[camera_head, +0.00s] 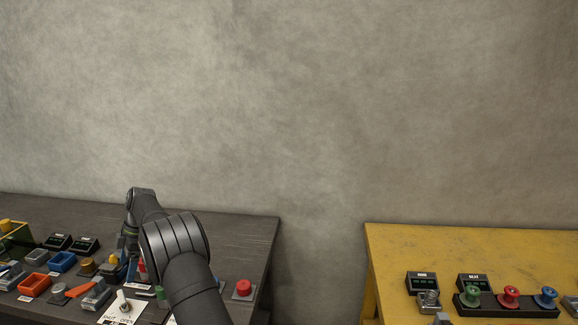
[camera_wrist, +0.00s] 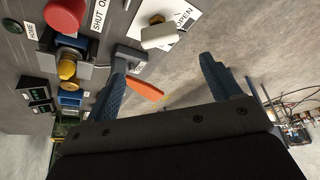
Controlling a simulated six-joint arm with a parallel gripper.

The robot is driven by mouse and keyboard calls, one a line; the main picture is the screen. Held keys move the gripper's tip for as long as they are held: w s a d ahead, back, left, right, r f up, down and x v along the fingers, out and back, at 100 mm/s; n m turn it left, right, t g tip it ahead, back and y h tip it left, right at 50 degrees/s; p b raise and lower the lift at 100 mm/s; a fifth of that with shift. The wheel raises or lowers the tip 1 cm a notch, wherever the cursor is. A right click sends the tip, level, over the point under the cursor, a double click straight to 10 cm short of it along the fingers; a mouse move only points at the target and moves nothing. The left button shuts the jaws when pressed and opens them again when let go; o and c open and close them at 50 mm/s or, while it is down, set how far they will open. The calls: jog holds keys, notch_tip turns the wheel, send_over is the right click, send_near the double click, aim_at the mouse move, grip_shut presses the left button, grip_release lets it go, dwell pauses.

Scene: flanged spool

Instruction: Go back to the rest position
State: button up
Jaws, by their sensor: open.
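My gripper (camera_wrist: 162,82) shows in the wrist view with its two blue fingers spread apart and nothing held between them. The orange lever (camera_wrist: 145,88) appears near the left finger; I cannot tell whether they touch. In the head view my arm reaches over the dark table (camera_head: 245,228) at the left and hides most of the gripper.
A red button (camera_head: 243,288), an orange bin (camera_head: 34,284), a blue bin (camera_head: 62,262) and small displays (camera_head: 84,244) crowd the dark table. A white-handled switch (camera_wrist: 158,36) is by the OPEN label. A gap separates the dark table from the yellow table (camera_head: 400,245).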

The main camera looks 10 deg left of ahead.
aim_at(122, 295)
jog(key=x, duration=1.2)
jog(key=shift+r, duration=0.15)
